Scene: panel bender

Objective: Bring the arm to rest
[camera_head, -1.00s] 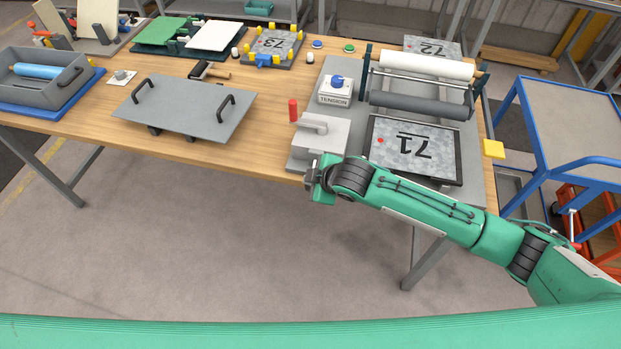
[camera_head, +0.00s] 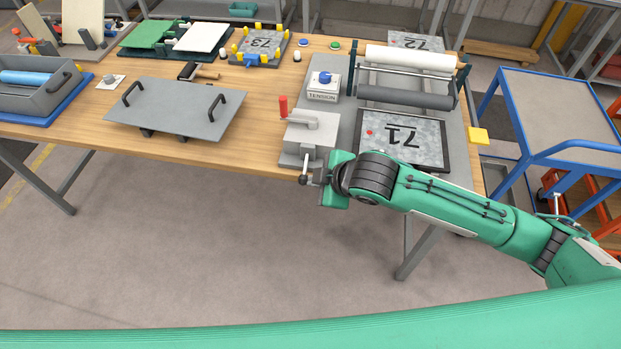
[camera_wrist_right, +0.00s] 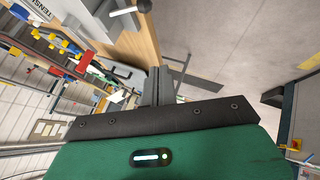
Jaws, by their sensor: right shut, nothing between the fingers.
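My left gripper is not in view.
The wooden workbench (camera_head: 270,95) holds a roller unit (camera_head: 410,80), a plate marked 71 (camera_head: 400,140), a grey plate with two handles (camera_head: 175,108) and a tension box (camera_head: 322,86). A blue-framed cart (camera_head: 560,110) stands at right. The floor before the bench is open.

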